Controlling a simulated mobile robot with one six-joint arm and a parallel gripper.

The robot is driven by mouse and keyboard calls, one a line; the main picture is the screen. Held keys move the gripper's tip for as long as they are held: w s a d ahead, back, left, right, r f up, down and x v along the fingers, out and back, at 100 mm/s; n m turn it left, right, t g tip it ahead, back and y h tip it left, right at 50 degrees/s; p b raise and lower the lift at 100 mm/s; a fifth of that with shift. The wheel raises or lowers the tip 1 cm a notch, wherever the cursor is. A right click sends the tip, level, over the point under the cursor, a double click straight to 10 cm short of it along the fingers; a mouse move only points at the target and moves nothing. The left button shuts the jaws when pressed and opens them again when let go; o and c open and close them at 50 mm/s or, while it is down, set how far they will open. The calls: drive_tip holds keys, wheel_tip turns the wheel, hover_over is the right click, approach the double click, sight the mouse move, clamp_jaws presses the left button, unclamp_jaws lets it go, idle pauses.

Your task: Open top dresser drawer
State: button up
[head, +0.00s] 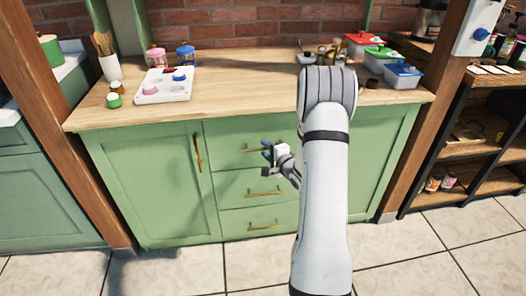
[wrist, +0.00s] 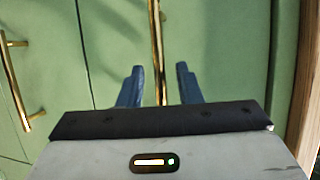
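The green dresser has a column of drawers, and its top drawer (head: 228,135) is shut, flush with the front. The top drawer's brass handle (head: 255,149) is partly hidden by my gripper. My gripper (head: 265,157) is in front of that drawer, at the handle, with one finger above the other. In the wrist view my gripper (wrist: 158,80) is open, its two blue fingers apart. The brass handle (wrist: 157,45) runs lengthwise between them, and I see no finger touching it. How deep it sits between the fingers is hard to tell.
Below are the middle handle (head: 265,193) and bottom handle (head: 265,227). A door with a brass handle (head: 197,153) is left of the drawers. The wooden countertop (head: 240,80) holds a white tray (head: 163,95) and lidded boxes. A shelf unit (head: 475,140) stands right. The front tiles are clear.

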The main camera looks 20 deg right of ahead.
drive_tip(key=shift+x, duration=0.8)
drive_tip(key=shift+c, duration=0.5)
clamp_jaws()
